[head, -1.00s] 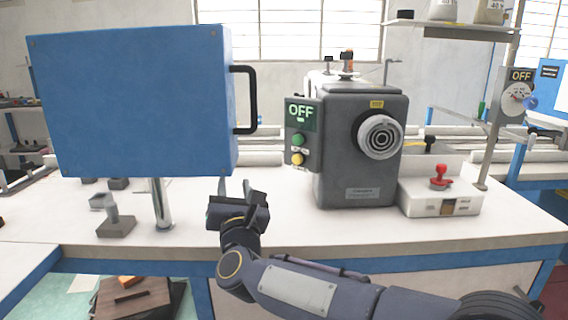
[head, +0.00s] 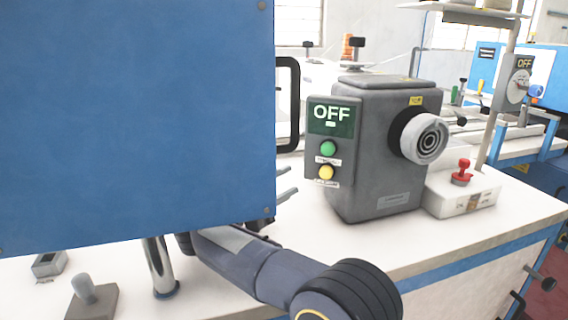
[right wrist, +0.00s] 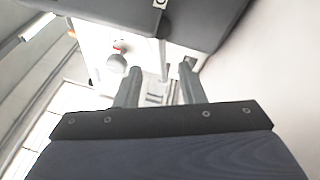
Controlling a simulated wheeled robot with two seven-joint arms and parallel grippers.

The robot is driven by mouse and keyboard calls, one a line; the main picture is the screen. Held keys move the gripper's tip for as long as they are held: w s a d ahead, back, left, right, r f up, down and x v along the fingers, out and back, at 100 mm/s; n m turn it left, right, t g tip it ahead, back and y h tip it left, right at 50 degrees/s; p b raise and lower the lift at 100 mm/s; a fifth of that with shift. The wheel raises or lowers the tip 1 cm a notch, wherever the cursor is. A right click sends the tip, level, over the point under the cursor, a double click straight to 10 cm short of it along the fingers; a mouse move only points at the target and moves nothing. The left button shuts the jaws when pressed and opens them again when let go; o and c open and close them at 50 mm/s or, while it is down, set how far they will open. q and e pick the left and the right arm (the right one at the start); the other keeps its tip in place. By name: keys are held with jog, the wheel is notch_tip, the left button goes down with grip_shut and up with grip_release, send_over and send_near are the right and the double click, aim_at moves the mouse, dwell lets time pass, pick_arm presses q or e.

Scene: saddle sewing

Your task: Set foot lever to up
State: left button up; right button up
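A dark grey machine (head: 372,150) with a round silver handwheel (head: 424,140) stands on the white bench. I cannot surely pick out the foot lever in either view. My right gripper (head: 294,181) is mostly hidden behind the big blue panel; only its fingertips show past the panel's right edge, pointing at the machine's left side and apart from it. In the right wrist view my right gripper (right wrist: 159,80) is open, its two fingers apart with nothing between them. A grey body fills the upper part of that view, with a pale round knob (right wrist: 117,62) nearby. My left gripper is not in view.
A green OFF control box (head: 331,140) is on the machine. A white box with a red knob (head: 462,170) sits right. Bare bench (head: 490,235) lies in front.

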jog(key=shift+d+m+g+h, duration=0.1)
jog(key=shift+m+g+h, duration=0.2)
jog(key=shift+m+g, duration=0.1)
jog(key=shift+w+d, duration=0.1)
jog(key=shift+d, duration=0.15)
jog(key=x, duration=0.7)
jog(key=shift+d+r, duration=0.1)
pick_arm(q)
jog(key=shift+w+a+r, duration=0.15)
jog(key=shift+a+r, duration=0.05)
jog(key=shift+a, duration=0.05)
pick_arm(e)
jog(key=shift+c, duration=0.2)
grip_shut()
